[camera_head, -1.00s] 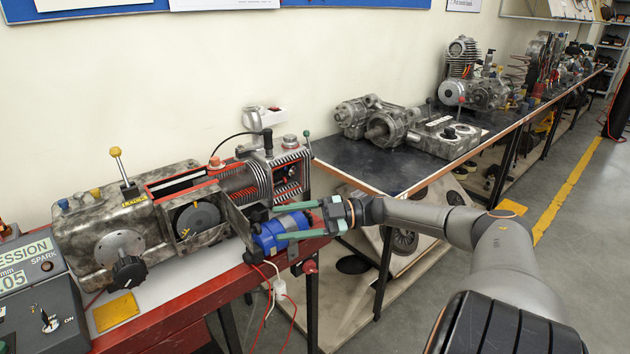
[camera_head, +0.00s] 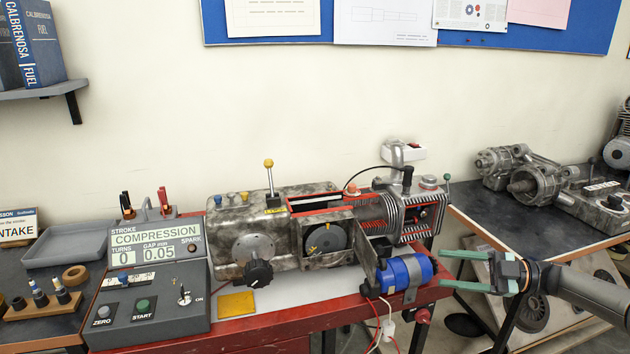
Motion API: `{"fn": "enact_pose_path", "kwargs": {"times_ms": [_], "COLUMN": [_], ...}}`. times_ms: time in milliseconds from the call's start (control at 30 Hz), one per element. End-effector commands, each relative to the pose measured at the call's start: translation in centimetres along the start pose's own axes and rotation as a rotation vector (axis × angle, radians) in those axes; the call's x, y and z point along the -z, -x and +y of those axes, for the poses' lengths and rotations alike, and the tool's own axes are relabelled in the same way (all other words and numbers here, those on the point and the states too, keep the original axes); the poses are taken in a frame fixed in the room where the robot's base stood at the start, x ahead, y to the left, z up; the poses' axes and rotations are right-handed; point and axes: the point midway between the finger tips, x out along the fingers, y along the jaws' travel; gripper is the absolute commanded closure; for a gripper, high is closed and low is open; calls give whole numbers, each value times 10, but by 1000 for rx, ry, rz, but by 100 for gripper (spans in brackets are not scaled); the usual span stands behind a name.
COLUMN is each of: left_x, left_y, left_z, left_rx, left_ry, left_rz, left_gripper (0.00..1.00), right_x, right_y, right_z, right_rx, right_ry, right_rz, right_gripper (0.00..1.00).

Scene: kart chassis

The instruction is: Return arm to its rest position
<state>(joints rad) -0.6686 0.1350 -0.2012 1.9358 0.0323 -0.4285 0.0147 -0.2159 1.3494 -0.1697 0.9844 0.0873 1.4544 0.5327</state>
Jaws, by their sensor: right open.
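My right gripper (camera_head: 443,269) is at the right of the head view, its arm coming in from the right edge. Its two green fingers point left and are spread apart with nothing between them. The fingertips are close to the right end of a blue cylindrical motor (camera_head: 402,273), with a small gap in the picture. The motor sits at the right end of the red bench (camera_head: 290,325), beside the cutaway engine (camera_head: 330,235). My left gripper is not in view.
A grey control box (camera_head: 150,285) reading COMPRESSION stands left of the engine. A dark table (camera_head: 510,222) with metal engine parts is behind my right arm. Red and white cables (camera_head: 386,325) hang below the motor. A grey tray (camera_head: 70,245) is at left.

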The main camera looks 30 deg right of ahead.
Motion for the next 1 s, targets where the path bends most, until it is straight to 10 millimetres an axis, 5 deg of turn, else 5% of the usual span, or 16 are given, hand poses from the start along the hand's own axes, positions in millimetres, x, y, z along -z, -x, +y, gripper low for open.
{"fn": "enact_pose_path", "kwargs": {"times_ms": [167,267,500,633,767,1000], "left_x": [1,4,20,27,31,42], "left_y": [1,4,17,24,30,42], "left_z": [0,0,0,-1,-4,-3], "left_rx": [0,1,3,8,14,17], "left_ry": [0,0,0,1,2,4], "left_rz": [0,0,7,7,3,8], "left_gripper": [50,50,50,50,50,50], "right_x": [-4,-20,-82,-95,-91,-50], "right_y": [-3,-14,-76,-110,-139,-179], "right_z": [-4,-23,-132,-200,-265,-356], "right_rx": [-9,-48,-235,-316,-370,-397], "right_ry": [-9,-47,-237,-356,-479,-703], "right_rz": [-3,-22,-185,-315,-458,-714], "right_gripper": [38,38,38,38,38,38]}}
